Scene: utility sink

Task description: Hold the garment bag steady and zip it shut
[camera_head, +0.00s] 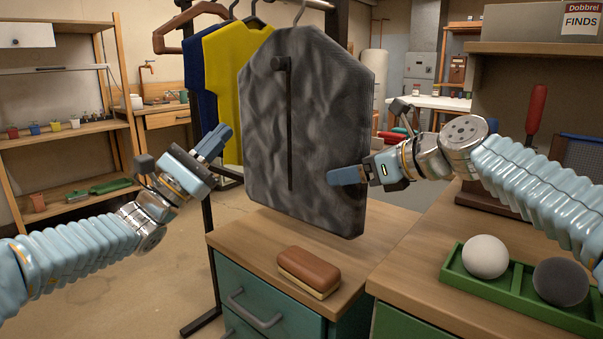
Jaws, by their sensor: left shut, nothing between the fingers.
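The grey garment bag (325,110) hangs upright from a hanger above the wooden-topped cabinet. A dark zip line (289,140) runs down its front, with a dark pull (280,64) at the upper end. My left gripper (221,136) is shut and empty, left of the bag and apart from it. My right gripper (332,177) has its fingers in front of the bag's lower right part. They overlap the bag in the picture; I cannot tell whether they touch or grip it.
A brown brush or block (309,270) lies on the cabinet top (250,240) below the bag. A green tray (525,306) with a white ball (485,257) and a dark ball (560,282) is at right. Yellow (232,65) and blue garments hang behind the bag.

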